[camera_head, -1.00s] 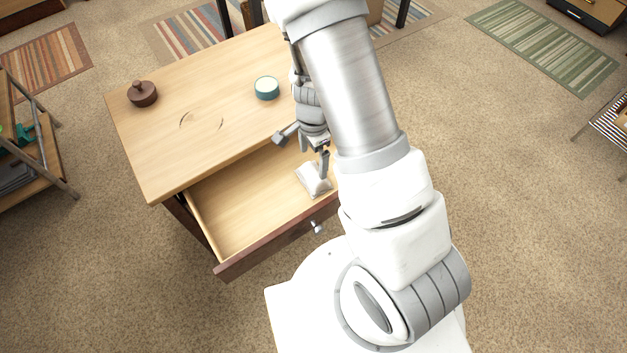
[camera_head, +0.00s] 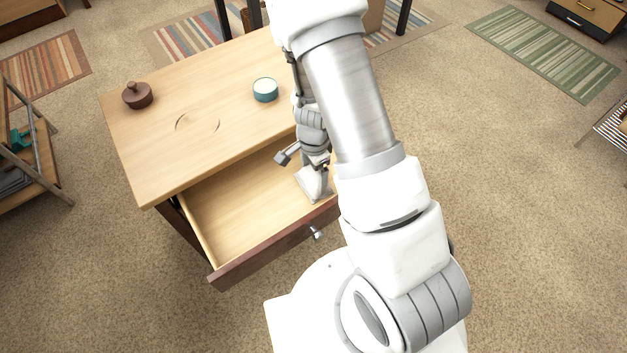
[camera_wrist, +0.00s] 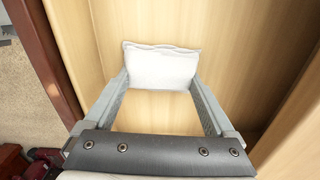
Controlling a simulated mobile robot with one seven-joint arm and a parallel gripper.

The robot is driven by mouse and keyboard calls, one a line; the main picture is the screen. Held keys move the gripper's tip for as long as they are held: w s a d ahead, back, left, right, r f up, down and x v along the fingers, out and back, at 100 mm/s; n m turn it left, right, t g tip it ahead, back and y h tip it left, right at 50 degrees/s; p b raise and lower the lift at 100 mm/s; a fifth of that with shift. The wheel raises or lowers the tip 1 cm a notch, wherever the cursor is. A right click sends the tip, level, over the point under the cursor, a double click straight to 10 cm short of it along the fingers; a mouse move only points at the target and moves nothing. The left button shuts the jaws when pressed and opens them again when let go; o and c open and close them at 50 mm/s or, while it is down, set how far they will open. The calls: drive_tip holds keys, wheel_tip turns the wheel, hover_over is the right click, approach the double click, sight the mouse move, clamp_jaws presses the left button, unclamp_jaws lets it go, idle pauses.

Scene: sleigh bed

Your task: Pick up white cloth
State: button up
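The white cloth (camera_wrist: 161,67) lies as a small folded pad on the floor of an open wooden drawer. In the head view the cloth (camera_head: 309,184) is at the drawer's right part, partly hidden by my gripper (camera_head: 318,178). In the wrist view my gripper (camera_wrist: 160,92) is open, with one finger on each side of the cloth's near part. Bare drawer floor shows between the fingers in front of the cloth. I cannot tell whether the fingers touch it.
The open drawer (camera_head: 235,212) has side walls close around my gripper. On the desk top (camera_head: 200,85) stand a brown lidded pot (camera_head: 138,96) and a teal round container (camera_head: 265,90). A shelf (camera_head: 40,165) stands at the left. The drawer's left part is empty.

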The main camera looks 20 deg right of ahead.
sight(314, 175)
drive_tip(key=c, duration=0.8)
drive_tip(key=shift+r, duration=0.1)
wheel_tip(314, 175, up, 10)
drive_tip(key=p, duration=0.5)
